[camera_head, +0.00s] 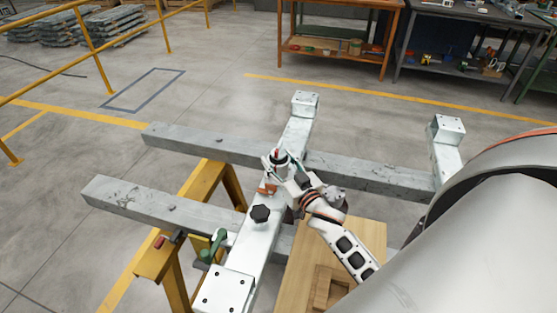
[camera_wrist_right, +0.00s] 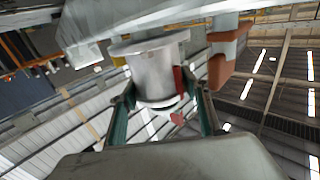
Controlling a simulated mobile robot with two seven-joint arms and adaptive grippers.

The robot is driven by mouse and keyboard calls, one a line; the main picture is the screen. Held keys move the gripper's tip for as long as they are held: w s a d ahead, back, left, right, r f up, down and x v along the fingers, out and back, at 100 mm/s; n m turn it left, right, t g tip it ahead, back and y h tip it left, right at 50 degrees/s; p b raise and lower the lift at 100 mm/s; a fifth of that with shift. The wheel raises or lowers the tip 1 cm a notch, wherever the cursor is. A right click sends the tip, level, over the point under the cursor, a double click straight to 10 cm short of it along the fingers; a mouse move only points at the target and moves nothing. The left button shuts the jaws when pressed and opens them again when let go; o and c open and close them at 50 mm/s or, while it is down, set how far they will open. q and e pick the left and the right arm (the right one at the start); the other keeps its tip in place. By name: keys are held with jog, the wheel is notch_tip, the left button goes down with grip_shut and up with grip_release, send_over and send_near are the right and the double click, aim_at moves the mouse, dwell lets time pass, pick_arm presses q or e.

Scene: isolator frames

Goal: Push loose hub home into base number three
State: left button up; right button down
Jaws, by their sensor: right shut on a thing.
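The loose hub (camera_wrist_right: 152,72) is a silvery metal cylinder with a wider flange, held between the two fingers of my right gripper (camera_wrist_right: 158,92). In the head view my right gripper (camera_head: 284,174) is at the far half of the white cross beam (camera_head: 240,246), around a pale round part with a dark and red centre (camera_head: 279,157). The hub's flange end is close to the pale beam surface in the wrist view; I cannot tell whether it is seated. No base number is readable. My left gripper is out of view.
A black knob (camera_head: 260,213) and a small orange-brown block (camera_head: 267,188) sit on the cross beam nearer me; a brown block (camera_wrist_right: 230,68) is close beside the hub. Grey beams (camera_head: 135,209) rest on yellow trestles (camera_head: 159,262). A wooden top (camera_head: 365,237) is at right.

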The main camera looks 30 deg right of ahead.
jog(key=shift+f, duration=0.15)
jog(key=c, duration=1)
grip_release()
jog(key=shift+o, duration=0.2)
jog(key=shift+f, duration=0.1)
jog(key=shift+s+f, duration=0.1)
jog(key=shift+f, duration=0.2)
jog(key=s+a, duration=0.1)
jog(key=s, duration=1)
jog(key=shift+s+r, duration=0.3)
jog(key=shift+s, duration=0.1)
